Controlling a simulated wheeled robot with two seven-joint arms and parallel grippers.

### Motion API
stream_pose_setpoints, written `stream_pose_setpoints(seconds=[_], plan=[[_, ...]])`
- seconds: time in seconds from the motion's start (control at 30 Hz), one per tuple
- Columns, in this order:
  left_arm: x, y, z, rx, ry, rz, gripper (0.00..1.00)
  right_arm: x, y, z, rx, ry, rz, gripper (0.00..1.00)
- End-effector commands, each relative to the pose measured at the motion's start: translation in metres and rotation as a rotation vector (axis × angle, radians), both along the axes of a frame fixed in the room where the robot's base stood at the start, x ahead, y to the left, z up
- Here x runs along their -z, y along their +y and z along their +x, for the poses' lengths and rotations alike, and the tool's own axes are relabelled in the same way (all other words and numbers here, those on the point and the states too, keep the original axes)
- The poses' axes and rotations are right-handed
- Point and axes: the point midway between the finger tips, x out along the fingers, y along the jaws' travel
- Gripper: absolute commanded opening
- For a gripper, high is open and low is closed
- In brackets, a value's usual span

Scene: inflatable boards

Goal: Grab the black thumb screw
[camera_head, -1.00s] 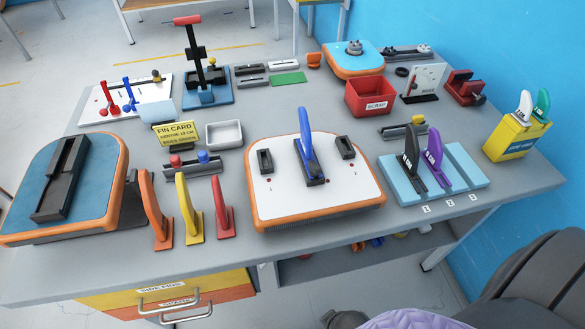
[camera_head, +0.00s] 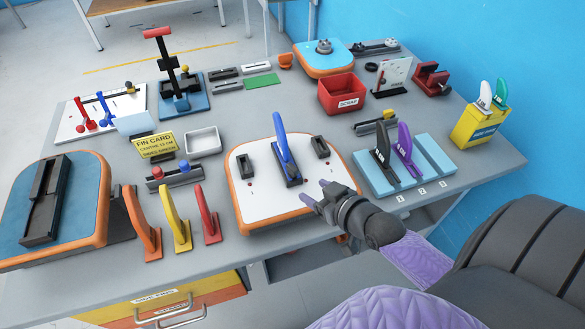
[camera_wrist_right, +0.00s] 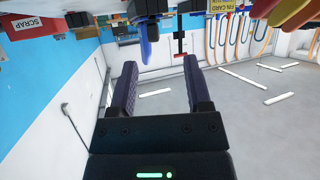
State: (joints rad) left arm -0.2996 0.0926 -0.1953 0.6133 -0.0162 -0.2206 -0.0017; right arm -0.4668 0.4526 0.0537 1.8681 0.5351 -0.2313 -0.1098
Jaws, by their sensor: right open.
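I cannot single out a black thumb screw for sure. A small black round piece (camera_head: 371,66) lies at the back right, between the round-headed fittings and the white upright plate, but its shape is too small to tell. My right gripper (camera_head: 316,192) is open and empty at the front right corner of the white board (camera_head: 262,205) with the blue fin. In the right wrist view the two dark fingers (camera_wrist_right: 160,78) are apart with nothing between them, and the scene is upside down. My left gripper is not in view.
A red scrap bin (camera_head: 343,95) stands at the back right. A light blue rack (camera_head: 437,155) with black and purple fins is right of my gripper. A yellow box (camera_head: 477,126) stands at the right edge. Orange, yellow and red fins (camera_head: 176,220) stand front left.

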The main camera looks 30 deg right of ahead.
Motion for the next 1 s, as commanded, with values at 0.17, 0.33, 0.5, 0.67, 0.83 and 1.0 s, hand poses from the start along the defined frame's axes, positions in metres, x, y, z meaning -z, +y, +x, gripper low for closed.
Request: stream_pose_setpoints(seconds=[0.17, 0.33, 0.5, 0.67, 0.83, 1.0], plan=[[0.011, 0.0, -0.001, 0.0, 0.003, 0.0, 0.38, 0.009, -0.006, 0.03, 0.018, -0.042, 0.003, 0.63], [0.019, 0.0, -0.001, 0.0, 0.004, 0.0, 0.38, 0.018, -0.004, 0.055, 0.017, -0.04, 0.003, 0.63], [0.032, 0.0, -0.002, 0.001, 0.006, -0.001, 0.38, 0.028, -0.002, 0.088, 0.017, -0.038, 0.003, 0.63], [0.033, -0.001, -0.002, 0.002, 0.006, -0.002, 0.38, 0.03, -0.001, 0.097, 0.016, -0.035, 0.002, 0.63], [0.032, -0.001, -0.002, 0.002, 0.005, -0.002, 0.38, 0.029, -0.001, 0.096, 0.016, -0.035, 0.002, 0.57], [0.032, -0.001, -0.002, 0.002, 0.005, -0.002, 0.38, 0.029, -0.001, 0.096, 0.016, -0.035, 0.002, 0.21]])
